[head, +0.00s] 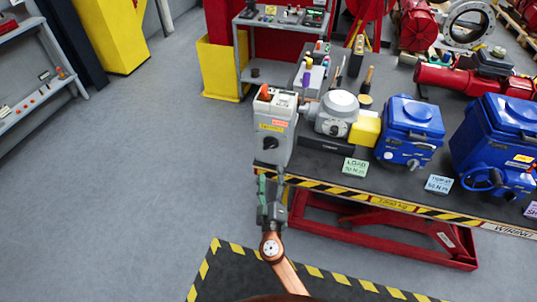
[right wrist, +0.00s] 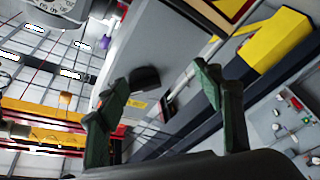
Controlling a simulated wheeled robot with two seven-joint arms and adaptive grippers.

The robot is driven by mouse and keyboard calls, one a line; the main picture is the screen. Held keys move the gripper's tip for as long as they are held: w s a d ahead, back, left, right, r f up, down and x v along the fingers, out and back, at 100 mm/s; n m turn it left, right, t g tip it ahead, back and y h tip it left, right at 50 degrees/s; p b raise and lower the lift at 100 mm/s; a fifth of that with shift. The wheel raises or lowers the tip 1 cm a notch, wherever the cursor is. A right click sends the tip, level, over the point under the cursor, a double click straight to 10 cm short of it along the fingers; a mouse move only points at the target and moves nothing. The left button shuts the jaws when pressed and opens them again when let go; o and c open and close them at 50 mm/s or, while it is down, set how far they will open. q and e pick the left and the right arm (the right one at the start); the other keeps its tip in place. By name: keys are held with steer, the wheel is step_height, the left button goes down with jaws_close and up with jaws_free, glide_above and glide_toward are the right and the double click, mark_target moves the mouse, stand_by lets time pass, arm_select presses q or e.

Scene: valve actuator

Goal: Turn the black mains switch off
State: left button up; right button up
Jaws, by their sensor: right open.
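The grey control box (head: 276,118) stands at the near left corner of the workbench, with a red label, a yellow label and an orange part on top. The black mains switch (head: 270,143) is a small dark shape low on its front. In the right wrist view a black rounded knob, apparently the switch (right wrist: 145,78), sticks out of the grey face between the fingers and beyond them. My right gripper (head: 271,178) is open and empty, just in front of and below the box; its green fingers (right wrist: 163,84) are spread apart. No contact with the switch shows. My left gripper is out of view.
The workbench's striped front edge (head: 330,191) lies close to my right gripper. A grey actuator (head: 337,112) and blue actuators (head: 408,135) stand to the right of the box, behind small cards. The floor (head: 150,180) to the left is clear.

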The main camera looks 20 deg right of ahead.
steer(key=t, duration=0.1)
glide_toward(270, 145)
steer(key=w, duration=0.2)
steer(key=shift+h, duration=0.4)
steer(key=x, duration=0.2)
steer(key=f+x, duration=0.1)
steer(key=x, duration=0.1)
steer(key=p+x, duration=0.1)
steer(key=x, duration=0.2)
steer(key=shift+w+d+f, duration=0.1)
steer(key=shift+d+f, duration=0.05)
steer(key=shift+c, duration=0.3)
steer(key=c, duration=1.1)
